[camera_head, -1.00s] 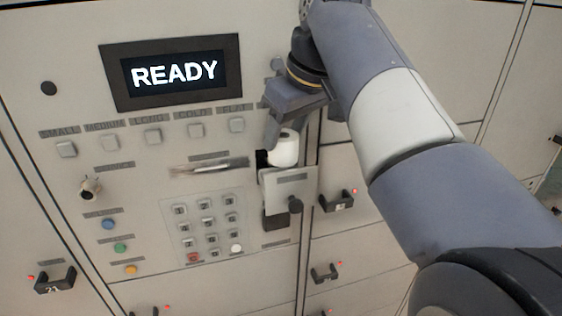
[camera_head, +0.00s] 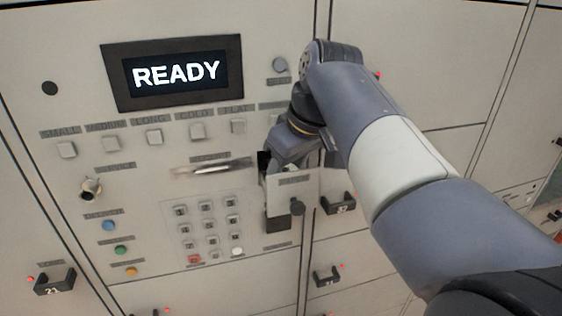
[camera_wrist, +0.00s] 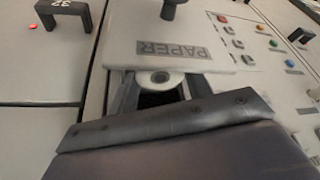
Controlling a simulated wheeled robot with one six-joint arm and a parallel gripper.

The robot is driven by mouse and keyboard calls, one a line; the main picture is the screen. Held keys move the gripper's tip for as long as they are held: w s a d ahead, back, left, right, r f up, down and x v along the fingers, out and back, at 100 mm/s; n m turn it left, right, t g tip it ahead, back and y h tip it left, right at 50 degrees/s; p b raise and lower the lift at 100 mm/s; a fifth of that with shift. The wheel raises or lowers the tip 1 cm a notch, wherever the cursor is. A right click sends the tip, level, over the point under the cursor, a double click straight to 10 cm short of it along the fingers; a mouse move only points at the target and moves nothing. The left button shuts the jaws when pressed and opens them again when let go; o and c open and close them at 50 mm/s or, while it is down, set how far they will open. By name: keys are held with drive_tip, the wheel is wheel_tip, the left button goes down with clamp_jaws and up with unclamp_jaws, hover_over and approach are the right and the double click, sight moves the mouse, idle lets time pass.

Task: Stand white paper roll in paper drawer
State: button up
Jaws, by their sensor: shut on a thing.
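The white paper roll (camera_wrist: 160,78) shows in the wrist view between the fingers of my gripper (camera_wrist: 152,92), with its round end and core hole facing the camera. My gripper is shut on it at the paper drawer. In the head view my gripper (camera_head: 279,165) reaches down behind the top of the drawer front, and the roll is hidden there. The paper drawer (camera_head: 290,187) stands out from the panel, with a dark knob on its front. Its front also shows in the wrist view (camera_wrist: 205,58), labelled PAPER. I cannot tell whether the roll touches the drawer floor.
A READY screen (camera_head: 175,72) is at the upper left of the panel. A keypad (camera_head: 207,225) and a slot (camera_head: 212,168) are left of the drawer. Black-handled mailbox doors (camera_head: 338,203) lie to the right and below.

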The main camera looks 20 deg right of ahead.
drive_tip(key=o, duration=0.8)
drive_tip(key=p+v, duration=0.1)
drive_tip(key=v, duration=1.1)
drive_tip(key=shift+r, duration=0.15)
